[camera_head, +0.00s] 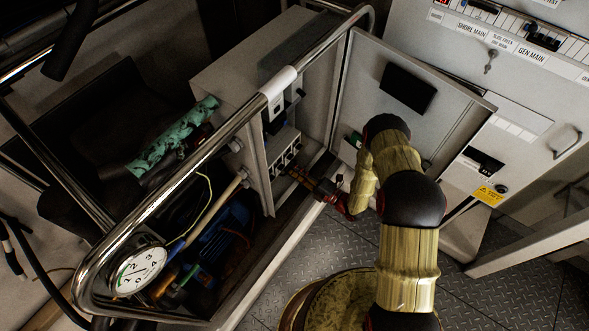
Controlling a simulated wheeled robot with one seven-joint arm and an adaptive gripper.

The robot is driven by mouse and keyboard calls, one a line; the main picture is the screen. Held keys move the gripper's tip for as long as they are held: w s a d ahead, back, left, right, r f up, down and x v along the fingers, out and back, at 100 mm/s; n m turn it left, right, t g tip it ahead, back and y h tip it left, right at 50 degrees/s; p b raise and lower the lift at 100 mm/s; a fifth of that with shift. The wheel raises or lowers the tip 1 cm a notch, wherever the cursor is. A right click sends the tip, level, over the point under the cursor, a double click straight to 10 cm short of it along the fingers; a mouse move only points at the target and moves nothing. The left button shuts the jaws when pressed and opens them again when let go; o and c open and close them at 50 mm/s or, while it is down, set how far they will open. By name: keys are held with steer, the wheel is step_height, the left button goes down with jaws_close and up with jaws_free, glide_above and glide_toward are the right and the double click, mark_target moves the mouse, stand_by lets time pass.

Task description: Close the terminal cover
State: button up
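A grey metal box (238,62) stands open at the middle of the view, and its hinged door panel (440,98) is swung out to the right. Inside the box, a pale terminal strip (284,152) with dark openings shows low down. I cannot tell for certain which part is the terminal cover. My gripper (300,177) reaches left from my yellow and black arm to the lower opening of the box, close to the terminal strip. Its fingers are small and dark here, so I cannot tell whether they are open or touching anything.
A chrome rail (200,147) runs diagonally in front of the box. A round white gauge (138,270) and cluttered tools sit at lower left. A labelled switch panel (500,60) stands at upper right. Bare diamond-plate floor (303,253) shows below.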

steer(key=v, duration=0.7)
steer(key=shift+s+d, duration=0.15)
steer(key=shift+d, duration=0.05)
steer(key=shift+c, duration=0.5)
